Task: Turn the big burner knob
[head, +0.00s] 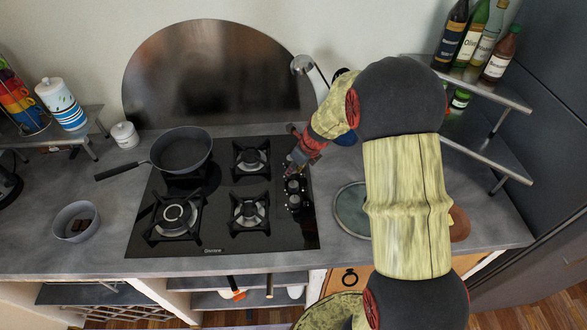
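The black gas hob (218,228) is set in the grey counter. Its big burner (175,217) is at the front left. Several dark knobs (294,203) stand in a cluster along the hob's right side; I cannot tell which one belongs to the big burner. My gripper (290,170) points down and left, just over the far end of the knob cluster. It hides part of the far knobs. Its fingertips are too small to tell whether they are open, shut or touching a knob.
A black frying pan (182,150) sits on the back left burner, handle to the left. A grey bowl (75,221) stands left of the hob. A round plate (352,210) lies to the right, partly behind my arm. A bottle shelf (505,95) is at the right.

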